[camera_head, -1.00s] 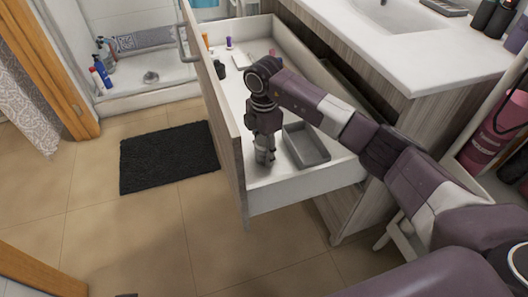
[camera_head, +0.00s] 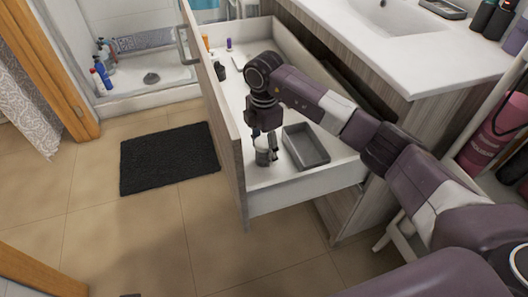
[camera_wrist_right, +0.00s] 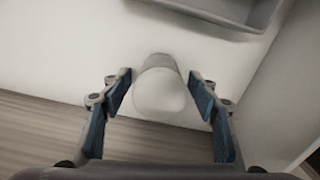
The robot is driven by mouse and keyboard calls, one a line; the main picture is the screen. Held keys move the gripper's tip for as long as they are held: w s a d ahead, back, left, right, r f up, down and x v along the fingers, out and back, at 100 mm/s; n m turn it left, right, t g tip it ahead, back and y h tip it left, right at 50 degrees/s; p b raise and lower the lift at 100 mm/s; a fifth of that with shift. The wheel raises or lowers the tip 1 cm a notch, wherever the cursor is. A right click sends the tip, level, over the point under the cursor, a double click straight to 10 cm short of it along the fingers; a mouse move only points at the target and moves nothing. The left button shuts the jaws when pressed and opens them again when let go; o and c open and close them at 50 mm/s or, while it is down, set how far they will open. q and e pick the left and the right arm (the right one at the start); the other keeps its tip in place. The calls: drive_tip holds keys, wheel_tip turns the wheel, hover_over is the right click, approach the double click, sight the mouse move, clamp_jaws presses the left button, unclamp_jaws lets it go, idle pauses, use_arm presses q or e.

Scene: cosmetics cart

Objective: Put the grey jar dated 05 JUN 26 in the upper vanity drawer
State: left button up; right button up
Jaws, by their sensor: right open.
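The grey jar (camera_head: 263,157) stands upright on the floor of the open upper vanity drawer (camera_head: 300,190), near its front corner. Its date is not readable. My right gripper (camera_head: 266,138) is just above the jar, pointing down. In the right wrist view the jar (camera_wrist_right: 160,88) shows its pale round lid between the two spread fingers, with a gap on both sides. The right gripper is open and empty. My left gripper is not in view.
A grey tray (camera_head: 318,156) lies in the drawer beside the jar. Small bottles and other items (camera_head: 221,70) lie towards the drawer's far end. The vanity counter (camera_head: 430,60) overhangs on the right. A black mat (camera_head: 168,158) lies on the floor.

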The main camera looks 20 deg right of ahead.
wheel_tip(320, 180, up, 10)
drive_tip(key=shift+f+p, duration=0.1)
drive_tip(key=shift+p, duration=0.6)
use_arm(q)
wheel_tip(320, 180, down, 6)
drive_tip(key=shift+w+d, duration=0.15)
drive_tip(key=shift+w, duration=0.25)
use_arm(e)
drive_tip(key=shift+r, duration=0.3)
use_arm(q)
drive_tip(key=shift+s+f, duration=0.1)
